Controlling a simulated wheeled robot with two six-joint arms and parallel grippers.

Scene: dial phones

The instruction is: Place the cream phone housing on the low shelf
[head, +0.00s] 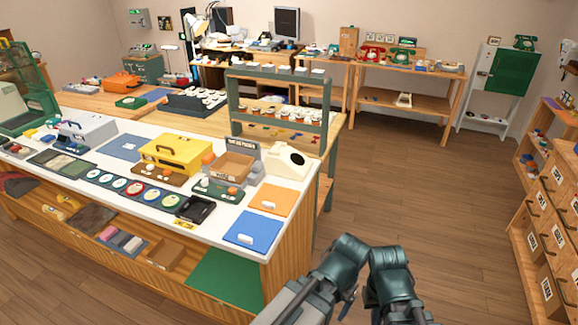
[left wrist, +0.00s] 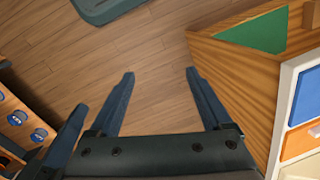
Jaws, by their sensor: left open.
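The cream phone housing (head: 288,161) stands on the white counter top near its far right corner, behind the orange mat. The low shelf (head: 180,269) is the wooden board under the counter top, with a green mat (head: 228,282) at its right end. The mat also shows in the left wrist view (left wrist: 262,33). My left gripper (left wrist: 160,73) is open and empty above the floor, beside the counter's end and apart from the housing. My arm links show at the bottom of the head view. My right gripper cannot be made out.
A wooden tray (head: 233,166) and a yellow case (head: 174,153) stand left of the housing. Labelled drawers (head: 548,220) stand at the right. The floor between is clear.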

